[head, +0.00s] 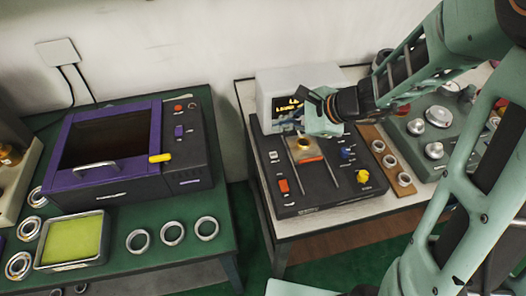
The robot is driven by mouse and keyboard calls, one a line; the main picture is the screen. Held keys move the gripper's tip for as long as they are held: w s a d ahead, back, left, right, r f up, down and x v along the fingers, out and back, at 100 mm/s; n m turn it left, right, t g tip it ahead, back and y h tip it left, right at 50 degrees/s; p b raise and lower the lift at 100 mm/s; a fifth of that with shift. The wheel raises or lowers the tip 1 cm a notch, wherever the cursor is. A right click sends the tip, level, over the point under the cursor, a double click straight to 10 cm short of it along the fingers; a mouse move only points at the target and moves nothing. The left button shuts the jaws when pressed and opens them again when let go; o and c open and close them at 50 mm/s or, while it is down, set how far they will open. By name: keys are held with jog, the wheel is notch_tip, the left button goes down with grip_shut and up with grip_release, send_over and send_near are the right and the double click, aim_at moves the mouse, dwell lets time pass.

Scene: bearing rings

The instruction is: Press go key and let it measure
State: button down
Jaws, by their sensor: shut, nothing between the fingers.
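A measuring device with a dark panel (321,196) stands on the white-topped table. Its pale box with a lit display (268,92) is at the back, partly hidden by my gripper; the yellow text is too small to read. The panel has red-orange keys (284,186), a yellow knob (362,176) and blue parts. A brassy ring-like piece (303,144) sits on an orange-edged block in its middle. My gripper (287,128) is shut and empty over the panel's back left, in front of the display box. I cannot tell which key is go, or whether the fingertips touch one.
A wooden strip with several rings (391,161) lies right of the device, beside a green unit with round metal parts (438,116). On the green table left are a purple-framed box (112,186), loose rings (172,233) and a tray with a yellow-green pad (101,250). A gap separates the tables.

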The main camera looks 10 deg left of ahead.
jog(key=shift+s+a, duration=0.2)
jog(key=shift+a, duration=0.3)
jog(key=shift+f, duration=0.1)
jog(key=b, duration=0.6)
send_over(275, 156)
notch_tip(275, 156, down, 7)
jog(key=shift+f, duration=0.15)
jog(key=shift+f+b, duration=0.75)
jog(key=shift+b, duration=0.15)
jog(key=shift+f+b, duration=0.4)
jog(key=shift+b, duration=0.15)
